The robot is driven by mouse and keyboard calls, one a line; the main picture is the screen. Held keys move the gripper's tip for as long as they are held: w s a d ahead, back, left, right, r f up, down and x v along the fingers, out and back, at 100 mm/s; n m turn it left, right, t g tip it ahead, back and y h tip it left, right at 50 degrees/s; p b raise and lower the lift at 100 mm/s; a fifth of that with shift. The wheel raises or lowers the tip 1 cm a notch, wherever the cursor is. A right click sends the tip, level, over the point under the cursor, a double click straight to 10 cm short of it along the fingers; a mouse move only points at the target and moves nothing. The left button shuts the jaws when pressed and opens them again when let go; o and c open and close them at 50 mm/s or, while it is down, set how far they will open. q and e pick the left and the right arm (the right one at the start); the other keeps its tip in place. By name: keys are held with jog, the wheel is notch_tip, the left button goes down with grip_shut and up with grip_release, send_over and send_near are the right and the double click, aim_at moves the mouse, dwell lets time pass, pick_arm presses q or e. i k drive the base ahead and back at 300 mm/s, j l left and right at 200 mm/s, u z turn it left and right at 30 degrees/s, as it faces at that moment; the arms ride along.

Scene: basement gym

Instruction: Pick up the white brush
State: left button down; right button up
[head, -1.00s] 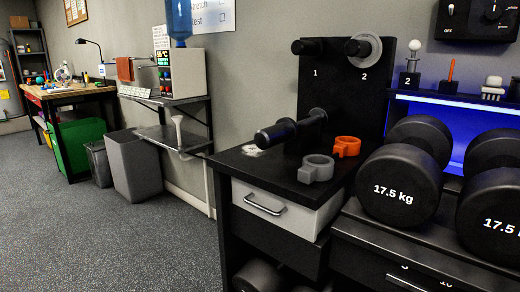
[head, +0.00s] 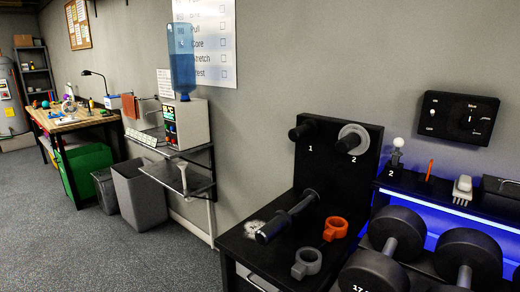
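The white brush (head: 462,190) lies on the narrow shelf at the right, below the black control box. It has a pale block body with bristles showing at its lower edge. Neither of my grippers can be made out in the head view.
Left of the brush stand an orange peg (head: 429,170) and a white-knobbed item (head: 397,155). Large dumbbells (head: 397,232) sit in front of the shelf. A black stand with bars (head: 335,170), an orange clamp (head: 335,228) and a grey clamp (head: 307,263) are left. Floor is open at far left.

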aim_at(463, 190)
jog(key=z, duration=1.25)
